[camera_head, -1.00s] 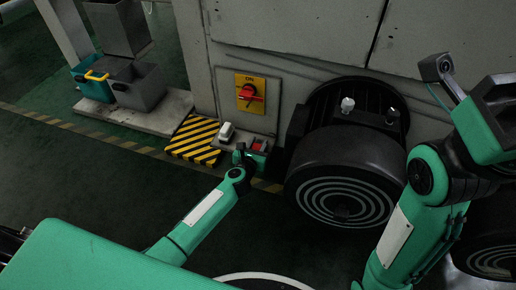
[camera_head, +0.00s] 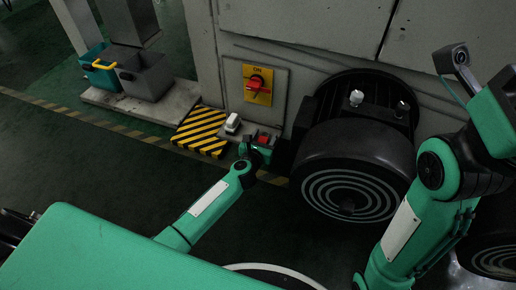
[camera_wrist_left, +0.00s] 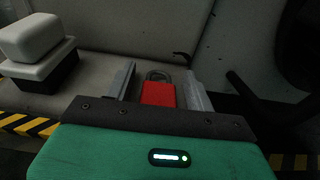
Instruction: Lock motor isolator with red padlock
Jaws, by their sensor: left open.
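The red padlock (camera_wrist_left: 159,93) lies on a grey ledge with its grey shackle pointing away from me in the left wrist view. It also shows as a small red shape in the head view (camera_head: 264,138). My left gripper (camera_wrist_left: 160,80) is open, with one finger on each side of the padlock. I cannot tell whether the fingers touch it. The motor isolator (camera_head: 257,85) is a red rotary handle on a yellow plate marked ON, on the machine wall above the ledge. My right arm stands at the right of the head view; its fingers are not clearly visible.
A white-topped block (camera_wrist_left: 38,45) sits on the ledge left of the padlock. A black motor with a ringed drum (camera_head: 350,185) stands close on the right. Yellow-black striped plate (camera_head: 200,132) and grey and teal bins (camera_head: 143,77) are to the left.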

